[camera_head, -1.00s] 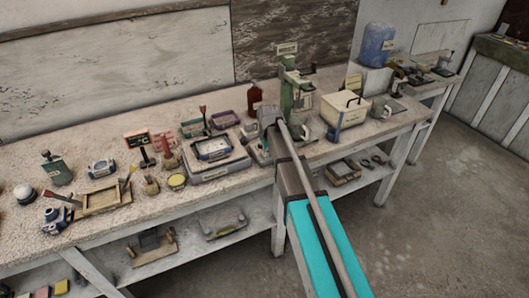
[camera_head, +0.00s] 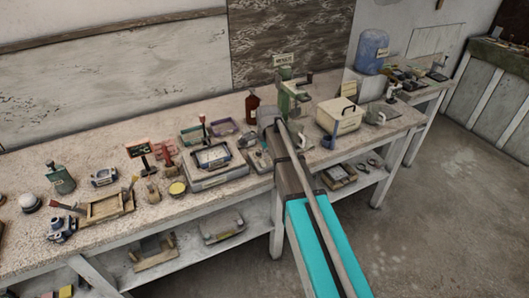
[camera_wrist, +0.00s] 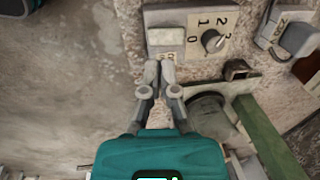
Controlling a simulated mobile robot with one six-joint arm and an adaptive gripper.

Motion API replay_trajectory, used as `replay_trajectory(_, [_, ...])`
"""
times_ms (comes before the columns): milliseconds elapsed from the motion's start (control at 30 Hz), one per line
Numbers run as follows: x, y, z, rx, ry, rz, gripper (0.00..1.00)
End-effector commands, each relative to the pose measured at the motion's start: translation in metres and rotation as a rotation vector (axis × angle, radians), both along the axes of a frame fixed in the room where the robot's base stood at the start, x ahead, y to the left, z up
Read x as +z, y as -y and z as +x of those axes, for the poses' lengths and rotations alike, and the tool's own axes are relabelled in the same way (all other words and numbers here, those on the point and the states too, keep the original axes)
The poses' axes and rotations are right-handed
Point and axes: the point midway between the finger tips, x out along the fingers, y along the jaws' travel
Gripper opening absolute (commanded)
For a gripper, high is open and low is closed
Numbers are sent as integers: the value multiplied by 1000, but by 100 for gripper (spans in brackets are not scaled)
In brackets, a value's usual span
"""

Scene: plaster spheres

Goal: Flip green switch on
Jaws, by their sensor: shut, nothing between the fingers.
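I cannot make out a clearly green switch in either view. In the wrist view my gripper (camera_wrist: 160,70) has its fingertips together, with nothing between them. They point at the lower edge of a pale control box with a numbered dial (camera_wrist: 213,40) and a plain pale rectangular piece (camera_wrist: 165,36) left of the dial. I cannot tell whether the tips touch the box. In the head view a small grey box (camera_head: 259,160) sits on the bench beside my arm. My gripper's fingers are hidden there behind my arm.
A green stand (camera_head: 288,95) and a brown bottle (camera_head: 252,106) are close to my arm's end. A cream box (camera_head: 338,115) stands to the right and a grey case (camera_head: 215,172) to the left. The wrist view shows a green bar (camera_wrist: 262,140) right of my gripper.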

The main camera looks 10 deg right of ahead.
Motion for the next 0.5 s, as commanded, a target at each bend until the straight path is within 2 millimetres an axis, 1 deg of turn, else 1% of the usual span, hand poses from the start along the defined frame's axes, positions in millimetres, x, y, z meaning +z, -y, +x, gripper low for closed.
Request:
replay_trajectory(33, [9, 0, -1, 0, 0, 0, 0])
replay_trajectory(500, [47, 3, -8, 0, 0, 0, 0])
